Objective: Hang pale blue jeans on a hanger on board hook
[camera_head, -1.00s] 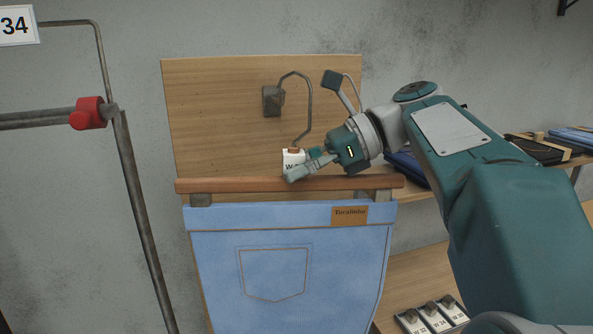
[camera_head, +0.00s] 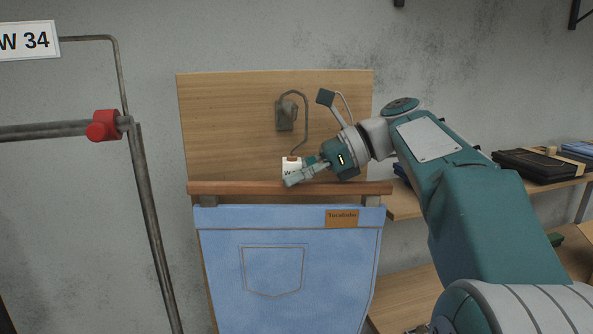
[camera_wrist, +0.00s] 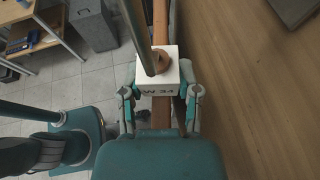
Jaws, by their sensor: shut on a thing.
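The pale blue jeans (camera_head: 290,275) hang by clips under a brown wooden hanger bar (camera_head: 230,187) in front of a wooden board. A white block marked W 34 (camera_head: 290,167) sits on the middle of the bar; the hanger's curved metal hook (camera_head: 305,112) rises from it. My gripper (camera_head: 291,180) is shut on the hanger at this block; in the wrist view the fingers flank the block (camera_wrist: 157,72). The grey board hook (camera_head: 286,117) is by the hook's curved top, overlapping it in view. I cannot tell whether they touch.
The wooden board (camera_head: 225,125) is on the grey wall. A metal rail (camera_head: 60,131) with a red clamp (camera_head: 104,126) and a W 34 sign (camera_head: 26,40) stands at the left. Shelves with folded dark clothes (camera_head: 540,165) are at the right.

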